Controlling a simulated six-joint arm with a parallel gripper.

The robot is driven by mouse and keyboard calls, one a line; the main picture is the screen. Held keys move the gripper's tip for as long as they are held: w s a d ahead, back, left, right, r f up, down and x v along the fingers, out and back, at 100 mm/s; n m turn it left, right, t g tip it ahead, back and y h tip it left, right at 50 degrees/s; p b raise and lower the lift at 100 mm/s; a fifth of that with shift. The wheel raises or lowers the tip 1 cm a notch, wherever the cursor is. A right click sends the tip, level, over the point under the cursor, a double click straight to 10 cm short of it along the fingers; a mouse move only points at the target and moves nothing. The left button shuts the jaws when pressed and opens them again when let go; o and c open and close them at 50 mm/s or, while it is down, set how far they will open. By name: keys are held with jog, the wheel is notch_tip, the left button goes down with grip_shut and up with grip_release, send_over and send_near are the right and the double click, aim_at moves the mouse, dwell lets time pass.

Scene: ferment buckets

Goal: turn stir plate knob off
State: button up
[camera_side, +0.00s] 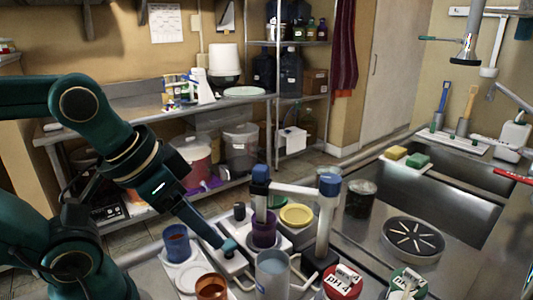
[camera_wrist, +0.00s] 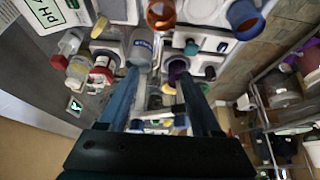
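The stir plate (camera_side: 236,263) is a low white box on the bench. Its teal knob (camera_side: 229,246) stands on its top; it also shows in the wrist view (camera_wrist: 191,47), a little beyond and right of the right fingertip. My gripper (camera_side: 217,237) comes down from the upper left, with its tip close to the knob; I cannot tell whether it touches. In the wrist view my gripper's two long fingers (camera_wrist: 158,70) are apart with nothing held between them. Which way the knob points is too small to tell.
A grey beaker (camera_side: 272,275) stands right of the knob, a purple cup (camera_side: 264,232) behind it. A blue cup (camera_side: 176,245) and an orange cup (camera_side: 211,289) are at left and front. A dark cylinder (camera_side: 239,211) and yellow dish (camera_side: 297,214) stand farther back.

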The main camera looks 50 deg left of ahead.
jog(key=w+a+r+m+g, duration=0.2)
jog(key=w+a+r+m, duration=0.15)
jog(key=w+r, duration=0.4)
jog(key=m+g, duration=0.4)
send_over(239, 205)
notch_tip(239, 205, down, 4)
notch_tip(239, 205, down, 16)
jog(key=shift+f, duration=0.2)
grip_shut()
dwell(0.5)
